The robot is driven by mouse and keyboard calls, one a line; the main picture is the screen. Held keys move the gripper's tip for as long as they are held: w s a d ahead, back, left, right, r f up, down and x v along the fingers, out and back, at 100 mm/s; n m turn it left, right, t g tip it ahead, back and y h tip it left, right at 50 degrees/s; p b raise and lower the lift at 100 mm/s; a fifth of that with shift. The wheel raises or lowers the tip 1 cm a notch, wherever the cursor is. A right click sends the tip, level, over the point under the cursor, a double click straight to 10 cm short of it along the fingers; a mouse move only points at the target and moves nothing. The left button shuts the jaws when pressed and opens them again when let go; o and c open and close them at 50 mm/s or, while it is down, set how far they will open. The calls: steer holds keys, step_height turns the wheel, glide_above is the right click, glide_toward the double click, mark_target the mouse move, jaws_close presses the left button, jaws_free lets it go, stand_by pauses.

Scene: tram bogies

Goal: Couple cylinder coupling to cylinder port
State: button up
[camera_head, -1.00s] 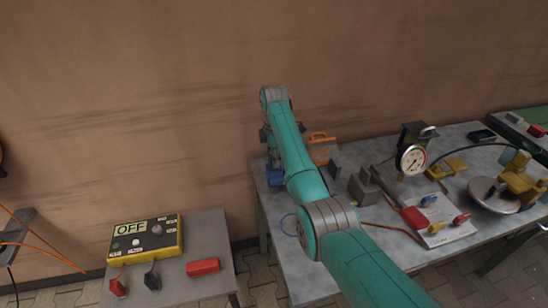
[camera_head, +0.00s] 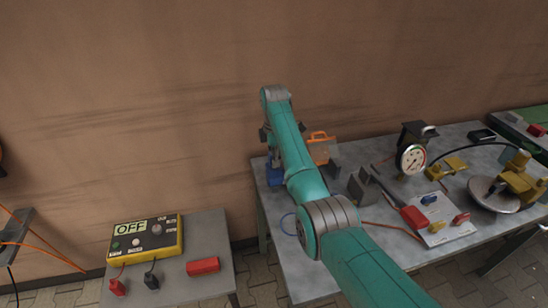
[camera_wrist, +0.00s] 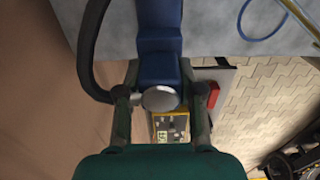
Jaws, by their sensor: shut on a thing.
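My gripper (camera_wrist: 162,98) is shut on a piece with a round silver end (camera_wrist: 160,98), seen between its fingers in the wrist view. A dark blue body (camera_wrist: 160,25) adjoins this end. I cannot tell whether the held piece is the cylinder coupling, or whether it is joined to the blue body. A black hose (camera_wrist: 88,45) curves down to the left finger. In the head view my arm hides most of the gripper, and a blue part (camera_head: 276,174) shows beside it at the table's left end. I cannot clearly pick out the cylinder port.
The grey table (camera_head: 310,278) carries a pressure gauge (camera_head: 411,160), a yellow fitting (camera_head: 450,167) and a yellow unit (camera_head: 520,182) on a disc. An orange-handled box (camera_head: 319,150) stands close beside my arm. A yellow control box (camera_head: 148,238) sits on the lower left table.

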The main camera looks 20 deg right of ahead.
steer(key=shift+f, duration=0.55)
stand_by(0.8)
steer(key=o, duration=1.1)
steer(key=shift+o, duration=0.2)
steer(key=shift+r, duration=0.1)
step_height(320, 180, up, 12)
steer(key=shift+f, duration=0.1)
